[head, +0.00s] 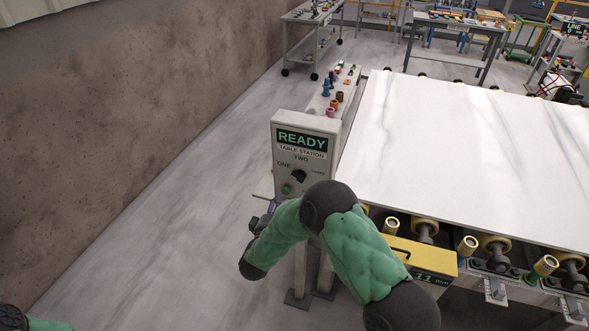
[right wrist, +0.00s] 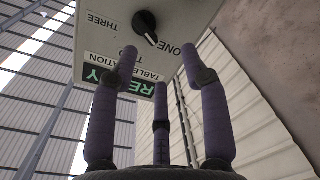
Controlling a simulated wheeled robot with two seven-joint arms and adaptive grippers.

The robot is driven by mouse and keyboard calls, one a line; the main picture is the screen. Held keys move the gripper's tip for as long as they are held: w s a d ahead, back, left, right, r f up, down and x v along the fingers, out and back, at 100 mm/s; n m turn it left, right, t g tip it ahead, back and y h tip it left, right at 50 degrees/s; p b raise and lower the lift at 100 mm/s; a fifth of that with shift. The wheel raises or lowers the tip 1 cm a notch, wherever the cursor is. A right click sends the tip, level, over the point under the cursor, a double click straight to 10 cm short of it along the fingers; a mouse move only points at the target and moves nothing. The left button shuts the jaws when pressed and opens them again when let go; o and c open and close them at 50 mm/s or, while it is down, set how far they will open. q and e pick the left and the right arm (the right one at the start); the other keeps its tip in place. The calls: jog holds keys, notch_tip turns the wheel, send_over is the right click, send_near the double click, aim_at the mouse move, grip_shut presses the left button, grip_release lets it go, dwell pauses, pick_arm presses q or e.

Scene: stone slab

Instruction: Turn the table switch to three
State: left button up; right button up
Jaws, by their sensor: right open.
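The table switch is a black round knob (head: 299,176) on the front of a grey control box (head: 283,150) with a green READY display and the labels ONE, TWO and THREE. In the right wrist view the knob (right wrist: 146,25) appears upside down, and its white pointer line leans toward ONE. My right gripper (right wrist: 160,68) is open and empty, its three purple-grey fingers spread below the knob and apart from it. In the head view my right gripper (head: 262,212) is low in front of the box, partly hidden by my green arm. My left gripper is not in view.
A green button (head: 286,189) sits below the knob. A large white stone slab (head: 470,150) lies on a roller table right of the box. The floor left of the box is clear up to the brown wall (head: 130,110).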

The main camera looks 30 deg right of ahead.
aim_at(296, 177)
jog(key=shift+h, duration=0.5)
jog(key=x, duration=0.3)
jog(key=r+x, duration=0.1)
jog(key=x, duration=0.7)
jog(key=shift+s+d+r, duration=0.15)
jog(key=shift+s+r, duration=0.1)
jog(key=shift+r, duration=0.1)
grip_shut()
